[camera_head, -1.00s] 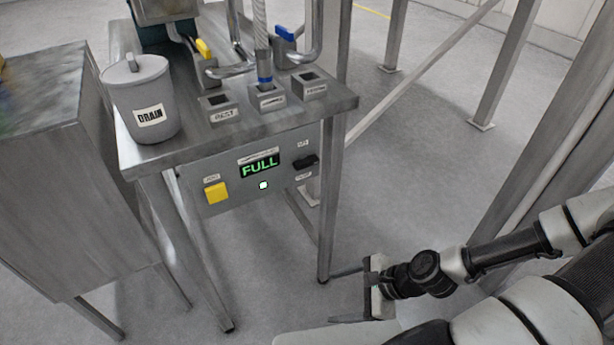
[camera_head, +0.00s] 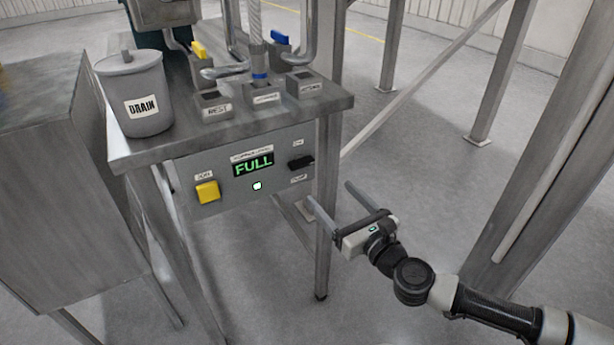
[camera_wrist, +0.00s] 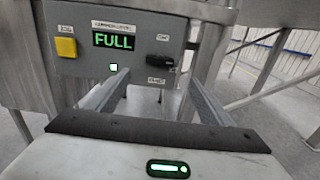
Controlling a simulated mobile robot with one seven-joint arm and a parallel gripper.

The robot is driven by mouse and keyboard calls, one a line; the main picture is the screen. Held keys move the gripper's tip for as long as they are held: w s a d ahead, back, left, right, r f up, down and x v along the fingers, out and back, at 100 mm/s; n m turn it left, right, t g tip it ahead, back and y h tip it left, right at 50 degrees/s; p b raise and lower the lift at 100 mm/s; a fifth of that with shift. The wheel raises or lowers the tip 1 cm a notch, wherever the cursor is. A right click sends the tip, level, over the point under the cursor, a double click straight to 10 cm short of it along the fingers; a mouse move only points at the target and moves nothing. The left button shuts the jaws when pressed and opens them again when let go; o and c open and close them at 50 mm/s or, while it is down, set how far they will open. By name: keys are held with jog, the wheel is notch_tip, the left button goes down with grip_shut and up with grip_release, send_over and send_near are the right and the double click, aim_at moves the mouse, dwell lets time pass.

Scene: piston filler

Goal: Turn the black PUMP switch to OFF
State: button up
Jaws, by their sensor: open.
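The black PUMP switch (camera_head: 301,162) is a small knob at the right end of the grey control panel (camera_head: 222,209) under the steel table. Small labels sit above and below it. In the wrist view the switch (camera_wrist: 160,64) is right of centre, beyond my fingers, its handle lying roughly sideways. My gripper (camera_head: 329,202) is open and empty, in front of the panel, to the right of and lower than the switch. Its two fingers also show in the wrist view (camera_wrist: 160,84), apart from the switch and touching nothing that I can see.
The panel also has a green FULL display (camera_head: 253,165), a yellow button (camera_head: 207,192) and a small lit lamp (camera_head: 257,186). A table leg (camera_head: 324,240) stands close to my gripper. A DRAIN pot (camera_head: 136,95) stands on the table. Floor to the right is mostly free.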

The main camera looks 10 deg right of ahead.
aim_at(304, 165)
jog(key=x, duration=1.3)
jog(key=shift+w, duration=0.1)
jog(key=shift+c, duration=0.4)
jog(key=c, duration=1)
jog(key=shift+o, duration=0.2)
